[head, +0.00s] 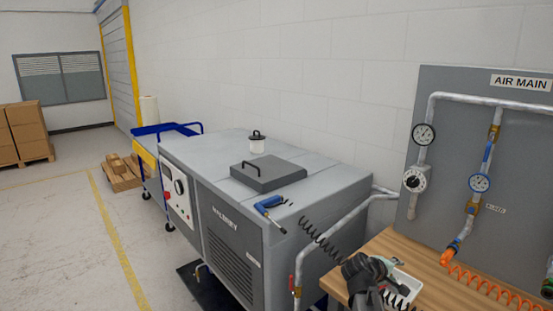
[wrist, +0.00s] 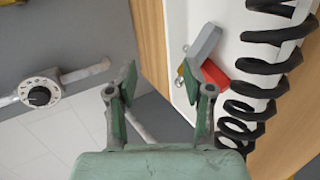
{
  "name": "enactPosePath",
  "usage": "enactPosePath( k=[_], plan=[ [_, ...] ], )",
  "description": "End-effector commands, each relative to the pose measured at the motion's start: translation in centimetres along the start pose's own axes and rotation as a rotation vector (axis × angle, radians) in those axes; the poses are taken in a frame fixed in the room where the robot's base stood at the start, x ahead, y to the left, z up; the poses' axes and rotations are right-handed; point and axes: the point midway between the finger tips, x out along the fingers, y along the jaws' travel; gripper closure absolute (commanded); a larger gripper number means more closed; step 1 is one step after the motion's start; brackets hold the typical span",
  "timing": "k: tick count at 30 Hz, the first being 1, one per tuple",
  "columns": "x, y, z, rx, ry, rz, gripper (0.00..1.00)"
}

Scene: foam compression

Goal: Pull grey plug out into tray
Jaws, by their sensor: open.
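The white tray (wrist: 240,22) stands on the wooden bench, and it also shows in the head view (head: 408,286). In the wrist view a grey block-shaped piece (wrist: 204,47), which may be the grey plug, lies over the tray beside a red piece (wrist: 216,76). Small brass-coloured parts show near both. I cannot tell whether the grey piece is plugged into anything. My gripper (wrist: 157,76) is open with nothing between its fingers. The grey and red pieces lie beyond and beside its right finger. In the head view my dark arm end is in front of the tray.
A black coiled hose (wrist: 262,75) runs along the right of the wrist view, close to my right finger. The bench (head: 385,245) adjoins a grey AIR MAIN panel (head: 460,110) with gauges and pipes. An orange coiled hose (head: 495,287) lies on the bench's right. A grey compressor (head: 235,225) stands left.

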Motion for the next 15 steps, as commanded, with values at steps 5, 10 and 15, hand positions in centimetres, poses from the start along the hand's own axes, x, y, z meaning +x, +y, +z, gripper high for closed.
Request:
enactPosePath(
  k=[5,10,15],
  plan=[
    [-2.9,0.0,0.1,0.000,0.003,0.001,0.48],
    [-6.2,0.0,0.1,0.000,0.003,0.002,0.48],
    [-9.1,0.0,0.1,0.001,0.002,0.001,0.48]
  ],
)
